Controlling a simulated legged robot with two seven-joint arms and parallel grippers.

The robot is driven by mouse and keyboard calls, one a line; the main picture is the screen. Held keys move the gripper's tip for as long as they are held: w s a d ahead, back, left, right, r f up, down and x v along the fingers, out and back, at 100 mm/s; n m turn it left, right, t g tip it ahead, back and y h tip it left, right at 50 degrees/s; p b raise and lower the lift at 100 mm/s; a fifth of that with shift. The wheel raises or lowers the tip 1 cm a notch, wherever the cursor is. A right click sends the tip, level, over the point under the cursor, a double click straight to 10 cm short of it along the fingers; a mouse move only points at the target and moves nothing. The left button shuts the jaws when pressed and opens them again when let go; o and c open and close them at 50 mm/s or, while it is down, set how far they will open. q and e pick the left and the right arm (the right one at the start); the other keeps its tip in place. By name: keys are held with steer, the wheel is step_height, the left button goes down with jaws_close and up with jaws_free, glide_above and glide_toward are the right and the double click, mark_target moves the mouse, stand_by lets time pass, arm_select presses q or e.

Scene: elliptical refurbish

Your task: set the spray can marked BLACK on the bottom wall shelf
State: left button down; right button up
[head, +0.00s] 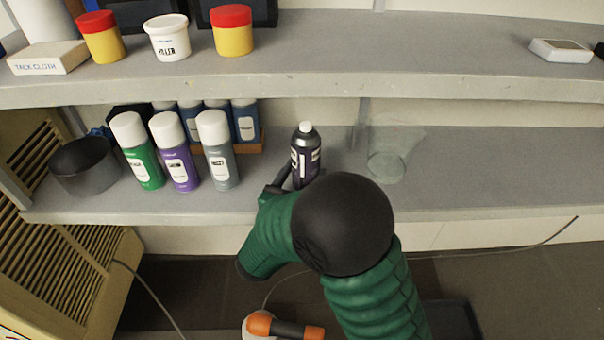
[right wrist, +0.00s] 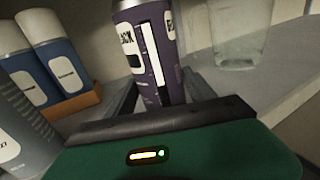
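The dark purple-black spray can (head: 305,157) with a white cap stands upright on the bottom wall shelf (head: 470,180), right of the other cans. It fills the middle of the right wrist view (right wrist: 152,52), where its label shows part of the word BLACK. My right gripper (head: 290,180) is low at the can, one finger on each side of it. The fingertips look very close to the can. Whether they press on it cannot be told, and the can's base is partly hidden by the gripper. My left gripper is not in view.
Green (head: 138,152), purple (head: 176,155) and grey (head: 218,153) spray cans stand to the left, with blue-labelled cans (head: 245,122) behind. A clear glass (head: 388,165) stands to the right. The upper shelf (head: 300,85) overhangs. The shelf's right part is free.

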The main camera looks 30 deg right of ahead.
steer(key=shift+o, duration=1.1)
steer(key=shift+w+f, duration=0.1)
steer(key=shift+o, duration=0.4)
steer(key=shift+a, duration=0.2)
steer(key=shift+a+r, duration=0.35)
steer(key=shift+a, duration=0.2)
arm_select(q)
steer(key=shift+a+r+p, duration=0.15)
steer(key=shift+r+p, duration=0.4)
steer(key=shift+p, duration=0.05)
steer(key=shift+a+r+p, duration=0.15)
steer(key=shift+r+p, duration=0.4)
arm_select(e)
steer(key=v, duration=1.1)
steer(key=shift+s, duration=0.3)
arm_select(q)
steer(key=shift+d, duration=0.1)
arm_select(e)
steer(key=shift+f, duration=0.15)
